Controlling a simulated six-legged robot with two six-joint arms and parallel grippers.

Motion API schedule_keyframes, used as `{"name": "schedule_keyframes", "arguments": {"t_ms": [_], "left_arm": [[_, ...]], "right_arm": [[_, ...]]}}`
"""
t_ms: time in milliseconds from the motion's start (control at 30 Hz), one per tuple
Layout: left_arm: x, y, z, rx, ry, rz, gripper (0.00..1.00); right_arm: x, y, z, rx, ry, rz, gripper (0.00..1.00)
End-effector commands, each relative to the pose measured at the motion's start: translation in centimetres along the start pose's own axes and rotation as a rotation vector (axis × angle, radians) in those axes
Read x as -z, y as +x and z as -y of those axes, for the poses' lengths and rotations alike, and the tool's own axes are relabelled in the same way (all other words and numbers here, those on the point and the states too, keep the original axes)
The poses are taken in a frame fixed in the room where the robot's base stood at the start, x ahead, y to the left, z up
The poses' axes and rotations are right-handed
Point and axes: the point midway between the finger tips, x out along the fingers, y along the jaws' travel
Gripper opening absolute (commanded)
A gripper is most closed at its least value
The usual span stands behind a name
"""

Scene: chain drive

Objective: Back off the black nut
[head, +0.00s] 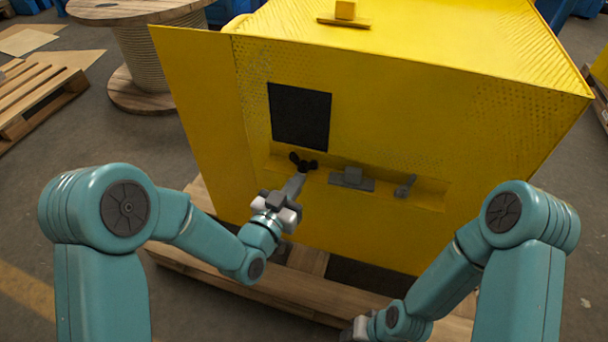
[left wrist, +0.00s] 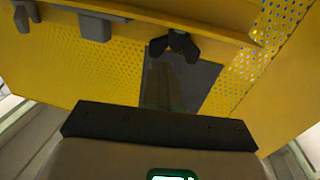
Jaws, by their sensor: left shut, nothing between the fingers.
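The black nut (head: 303,162) is a small winged piece on the ledge of the yellow cabinet, just below a black square panel. It also shows in the left wrist view (left wrist: 176,44), near the top, with its wings spread. My left gripper (head: 301,177) is shut and empty, its grey fingers pointing up at the nut from just below. In the head view the tips overlap or nearly meet the nut; I cannot tell whether they touch. In the left wrist view the fingers (left wrist: 168,82) stop short of it. My right gripper (head: 354,329) is low at the bottom edge, its fingers not clear.
The yellow cabinet (head: 400,110) stands on a wooden pallet (head: 225,275). A grey block (head: 351,179) and a small grey lever (head: 405,186) sit to the right of the nut on the same ledge. The black panel (head: 300,116) is above. Free air lies in front of the cabinet.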

Motion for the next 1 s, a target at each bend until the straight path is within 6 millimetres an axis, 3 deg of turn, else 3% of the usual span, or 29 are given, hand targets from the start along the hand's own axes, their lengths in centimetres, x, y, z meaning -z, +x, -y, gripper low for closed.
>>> {"name": "schedule_keyframes", "arguments": {"t_ms": [100, 300, 700, 1000], "left_arm": [[-0.1, 2.0, -0.1, -0.001, -0.001, -0.001, 0.0], [-0.1, 3.7, -0.1, 0.0, 0.0, -0.001, 0.0], [-0.1, 3.9, -0.1, 0.0, 0.0, 0.0, 0.0], [-0.5, 5.2, -0.6, -0.002, 0.001, -0.004, 0.0]], "right_arm": [[0.1, 0.4, -0.2, 0.0, 0.002, -0.002, 0.43], [0.2, 0.5, -0.3, -0.001, 0.005, -0.004, 0.43], [0.2, 0.6, -0.3, -0.001, 0.005, -0.005, 0.43], [0.9, 3.3, -1.8, -0.002, 0.022, -0.023, 0.43]]}}
